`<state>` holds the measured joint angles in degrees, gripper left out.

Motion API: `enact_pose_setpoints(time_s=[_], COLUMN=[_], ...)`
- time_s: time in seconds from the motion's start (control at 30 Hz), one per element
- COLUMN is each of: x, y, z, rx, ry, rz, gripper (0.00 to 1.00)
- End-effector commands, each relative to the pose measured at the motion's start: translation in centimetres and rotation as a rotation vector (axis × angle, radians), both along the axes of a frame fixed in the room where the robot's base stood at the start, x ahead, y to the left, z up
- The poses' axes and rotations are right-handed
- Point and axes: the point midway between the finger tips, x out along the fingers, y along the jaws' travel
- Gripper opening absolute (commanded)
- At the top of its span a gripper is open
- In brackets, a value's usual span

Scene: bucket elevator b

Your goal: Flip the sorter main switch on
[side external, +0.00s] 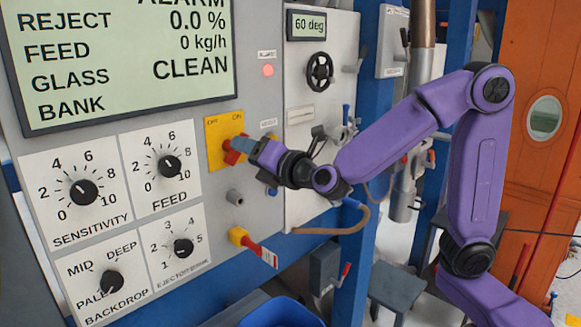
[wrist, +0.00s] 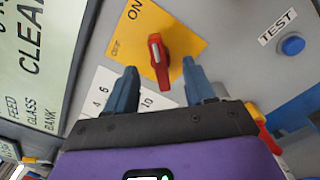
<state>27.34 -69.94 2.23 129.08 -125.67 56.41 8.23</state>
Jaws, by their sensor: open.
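The sorter main switch is a red handle (wrist: 159,62) on a yellow plate (wrist: 185,38) marked OFF and ON. In the side view the yellow plate (side external: 214,150) is on the grey panel, right of the FEED dial, with the red handle (side external: 232,157) partly hidden by my fingers. My gripper (wrist: 160,76) is open, its two blue fingers on either side of the handle's near end. In the wrist view, gaps show between the handle and both fingers. The handle's white-marked end points toward the labelled edge; I cannot tell which label it indicates. My gripper (side external: 248,148) also shows at the plate in the side view.
Close by are a FEED dial (side external: 169,167), a red lamp (side external: 268,70), a grey knob (side external: 234,197) and a yellow-and-red lever (side external: 250,243). A blue TEST button (wrist: 291,45) is right in the wrist view. A handwheel (side external: 320,71) is on the neighbouring panel.

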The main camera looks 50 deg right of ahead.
Motion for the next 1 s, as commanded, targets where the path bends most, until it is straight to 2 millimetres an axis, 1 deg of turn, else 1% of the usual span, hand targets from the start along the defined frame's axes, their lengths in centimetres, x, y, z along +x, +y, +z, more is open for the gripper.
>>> enact_pose_setpoints(time_s=[0.03, 0.1, 0.57, 0.8, 1.0], x=[-1.1, -2.6, -11.3, -12.8, -13.6], y=[0.2, 0.1, 0.1, 0.1, 0.0], z=[0.1, 0.1, 0.1, 0.0, 0.0], rx=[0.003, 0.003, 0.004, 0.003, 0.001], ry=[-0.001, -0.001, -0.001, 0.0, -0.001], rz=[0.005, 0.005, 0.008, 0.003, 0.001], gripper=[0.54, 0.54, 0.54, 0.54, 0.54])
